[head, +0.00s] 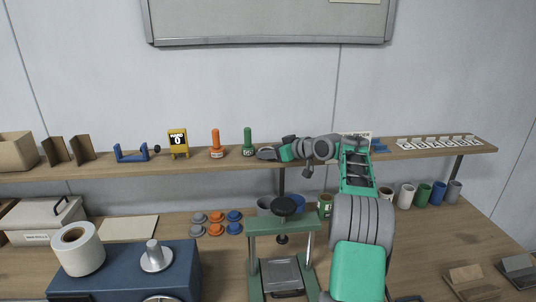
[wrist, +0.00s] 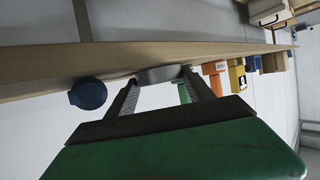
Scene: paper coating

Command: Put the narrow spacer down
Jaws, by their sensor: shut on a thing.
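In the head view the spacer is small and hard to separate from the fingertips.
A row of white labelled cards (head: 438,143) lies at right. Below are a green press frame (head: 285,226) and several coloured discs (head: 215,216).

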